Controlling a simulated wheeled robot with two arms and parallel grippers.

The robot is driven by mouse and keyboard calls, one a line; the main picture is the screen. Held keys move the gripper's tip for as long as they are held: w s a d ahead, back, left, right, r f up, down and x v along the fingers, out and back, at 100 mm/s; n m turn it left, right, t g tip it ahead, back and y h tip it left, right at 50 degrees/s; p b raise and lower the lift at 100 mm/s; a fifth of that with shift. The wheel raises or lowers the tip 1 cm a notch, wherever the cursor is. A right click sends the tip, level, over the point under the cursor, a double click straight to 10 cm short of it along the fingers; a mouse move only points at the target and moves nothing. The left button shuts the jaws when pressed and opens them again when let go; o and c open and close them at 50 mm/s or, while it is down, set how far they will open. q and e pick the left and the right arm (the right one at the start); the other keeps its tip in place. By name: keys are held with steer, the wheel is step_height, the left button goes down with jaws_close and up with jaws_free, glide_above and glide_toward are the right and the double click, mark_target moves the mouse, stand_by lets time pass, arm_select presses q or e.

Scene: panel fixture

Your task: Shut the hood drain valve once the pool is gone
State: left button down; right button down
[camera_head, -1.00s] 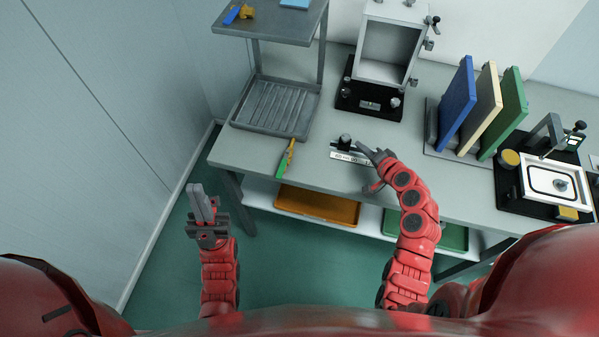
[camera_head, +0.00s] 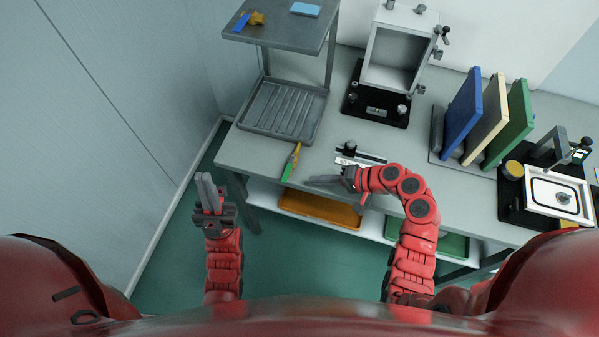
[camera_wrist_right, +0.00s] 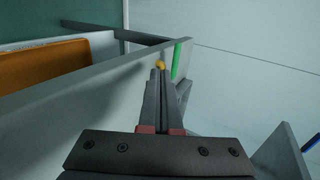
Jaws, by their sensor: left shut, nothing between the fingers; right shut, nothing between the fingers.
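A grey open-fronted box (camera_head: 394,60) stands on a black base at the back of the bench, with small knobs and fittings on its top and right side. A white tray unit with a round grey fitting (camera_head: 564,197) sits at the right. I cannot tell which fitting is the drain valve, and no liquid pool is clear. My right gripper (camera_head: 312,182) is shut and empty over the bench's front edge, pointing left; it also shows in the right wrist view (camera_wrist_right: 158,76). My left gripper (camera_head: 206,180) is shut and empty, in front of the bench at the left.
A green and yellow tool (camera_head: 291,162) lies at the bench's front edge, close to my right gripper. Behind it stand a ribbed tray (camera_head: 252,124) and a raised shelf (camera_head: 290,33). Blue, cream and green panels (camera_head: 463,116) stand in a rack. An orange tray (camera_head: 320,208) is below.

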mark_target(289, 168)
steer(key=a, duration=0.2)
steer(key=w+a+p, duration=0.1)
steer(key=a, duration=0.1)
steer(key=w+a+f+p, duration=0.1)
steer(key=shift+a+f, duration=0.1)
steer(key=shift+a, duration=0.3)
